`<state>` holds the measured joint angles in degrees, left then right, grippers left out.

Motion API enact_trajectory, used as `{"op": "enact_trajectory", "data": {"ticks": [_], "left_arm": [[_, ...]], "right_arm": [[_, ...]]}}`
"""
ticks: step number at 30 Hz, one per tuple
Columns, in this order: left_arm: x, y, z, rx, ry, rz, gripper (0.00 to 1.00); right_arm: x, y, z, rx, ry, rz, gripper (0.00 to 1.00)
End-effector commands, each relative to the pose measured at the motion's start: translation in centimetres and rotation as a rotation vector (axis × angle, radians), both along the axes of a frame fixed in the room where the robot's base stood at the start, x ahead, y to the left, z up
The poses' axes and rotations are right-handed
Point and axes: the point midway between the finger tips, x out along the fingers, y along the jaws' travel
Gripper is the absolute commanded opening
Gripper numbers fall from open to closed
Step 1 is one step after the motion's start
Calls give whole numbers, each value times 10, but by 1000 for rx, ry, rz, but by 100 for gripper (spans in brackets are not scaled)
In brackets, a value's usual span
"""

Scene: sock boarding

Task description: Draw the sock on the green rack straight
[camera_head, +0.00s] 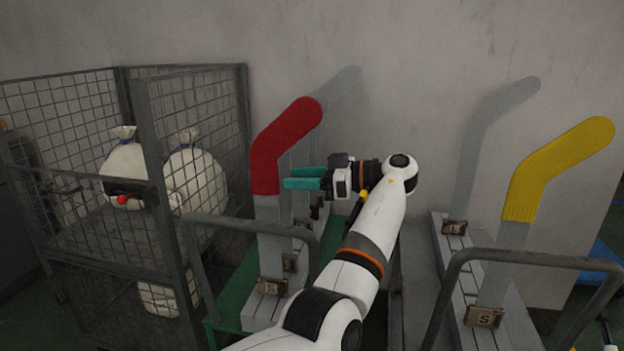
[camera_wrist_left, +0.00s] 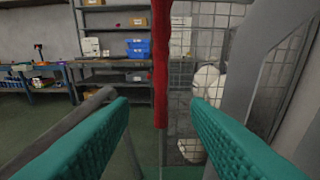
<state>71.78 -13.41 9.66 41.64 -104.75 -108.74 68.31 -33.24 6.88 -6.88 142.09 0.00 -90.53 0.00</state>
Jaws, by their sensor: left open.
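A red sock (camera_head: 275,158) is drawn over the upper part of a grey leg-shaped board (camera_head: 274,240) on the green rack (camera_head: 236,300). Its hem sits partway down the board's upright leg. My left gripper (camera_head: 296,178) is open, with teal fingers pointing left at the sock's right edge, just above hem height. In the left wrist view the sock (camera_wrist_left: 160,70) hangs as a narrow edge-on strip in the gap between the two open fingers (camera_wrist_left: 160,125). I cannot tell whether either finger touches it. My right gripper is not in view.
A yellow sock (camera_head: 557,165) is on a board of a grey rack (camera_head: 462,290) at the right. Bare boards stand behind both socks. A wire-mesh cage (camera_head: 195,120) with white sacks (camera_head: 195,178) stands left. Metal rails (camera_head: 250,222) curve in front of the racks.

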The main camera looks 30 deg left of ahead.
Motion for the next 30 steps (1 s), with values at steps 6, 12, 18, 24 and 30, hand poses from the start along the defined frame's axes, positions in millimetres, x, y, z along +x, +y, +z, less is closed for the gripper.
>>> {"op": "enact_trajectory", "data": {"ticks": [6,12,18,24,30], "left_arm": [[-6,23,-5,-1,1,4,44],[-11,42,-7,1,1,3,44],[-14,57,-9,0,2,2,44],[-16,65,-9,1,1,2,44],[-16,66,-9,0,2,2,44]], "right_arm": [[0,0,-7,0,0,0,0],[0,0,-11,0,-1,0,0],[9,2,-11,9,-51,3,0],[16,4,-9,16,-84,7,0],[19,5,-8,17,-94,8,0]]}}
